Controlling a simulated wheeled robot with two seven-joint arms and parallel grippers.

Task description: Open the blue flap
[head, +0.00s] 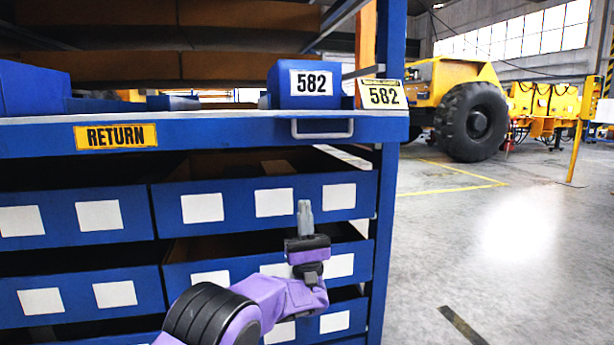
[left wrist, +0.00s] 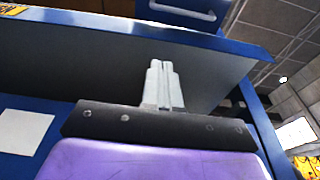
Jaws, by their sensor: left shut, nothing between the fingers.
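A blue front panel (head: 230,134) runs along the shelf edge, with a yellow RETURN label (head: 116,136) and a pale bar handle (head: 322,130) near its right end. It seems to be the blue flap; I cannot tell where it hinges. The handle also shows at the top of the left wrist view (left wrist: 185,10), above a blue edge and a grey surface. My left gripper (head: 304,206) points upward, shut and empty, below the handle and in front of the upper bin row. Its grey fingers also show in the left wrist view (left wrist: 162,72), apart from the handle. My right gripper is out of view.
Blue bins (head: 350,180) with blank white labels fill the rack below. A blue box (head: 292,97) marked 582 and a yellow 582 tag (head: 383,95) stand above the handle. A rack post (head: 391,200) is at the right. Open floor (head: 500,230) lies beyond, with a yellow vehicle (head: 440,80) behind.

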